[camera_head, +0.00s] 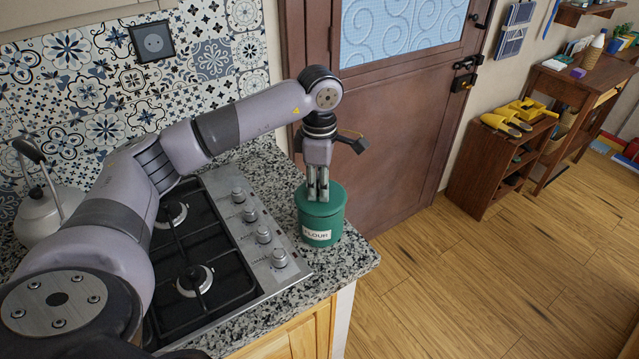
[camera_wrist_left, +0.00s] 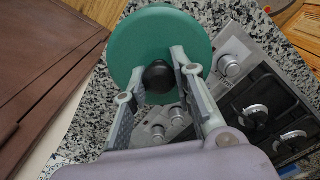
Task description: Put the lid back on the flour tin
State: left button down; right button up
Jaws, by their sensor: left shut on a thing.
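The flour tin (camera_head: 321,236) is a green cylinder with a pale FLOUR label, upright on the granite counter near its front right corner. Its green lid (camera_head: 336,200) is right on top of the tin, looking level and in line with it; no gap shows, though I cannot tell whether it is fully seated. In the left wrist view the lid (camera_wrist_left: 150,38) is a round disc with a black knob (camera_wrist_left: 158,80), and it hides the tin below. My left gripper (camera_head: 318,197) points straight down and is shut on the knob. My right gripper is out of view.
A gas hob (camera_head: 200,262) with a row of knobs lies just left of the tin. A white kettle (camera_head: 40,215) stands at the far left. The counter edge is close on the tin's right, with a brown door (camera_head: 415,130) behind.

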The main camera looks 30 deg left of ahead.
pick_arm(q)
jog(key=shift+f+b, duration=0.4)
jog(key=shift+b, duration=0.1)
dwell(0.9)
jog(key=c, duration=1.2)
grip_release()
jog(key=shift+c, duration=0.2)
jog(key=o, duration=0.5)
jog(key=shift+r, duration=0.1)
jog(key=shift+r+p, duration=2.25)
jog(key=shift+r, duration=1.2)
